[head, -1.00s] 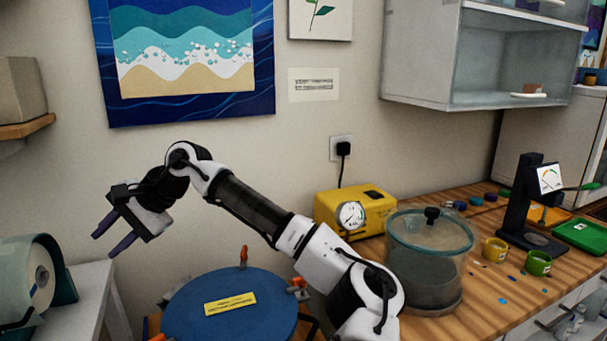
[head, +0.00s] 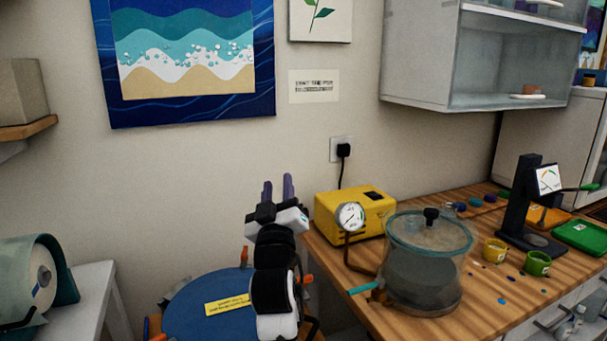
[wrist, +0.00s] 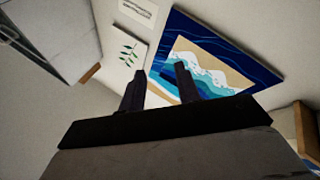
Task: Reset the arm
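My gripper (head: 278,188) points upward in the head view, in front of the bare wall and left of the yellow pump. Its two dark purple fingers stand apart with nothing between them. The arm is folded upright above the blue round table. In the wrist view the fingers (wrist: 160,88) are also apart and empty, with the wall and the wave painting behind them.
A glass vacuum chamber (head: 430,275) and a yellow pump (head: 375,207) with a gauge stand on the wooden bench (head: 480,318). A yellow cup (head: 495,250) and a green cup (head: 538,263) are right of the chamber. A blue round table (head: 190,312) is lower left. A cabinet (head: 425,60) hangs above.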

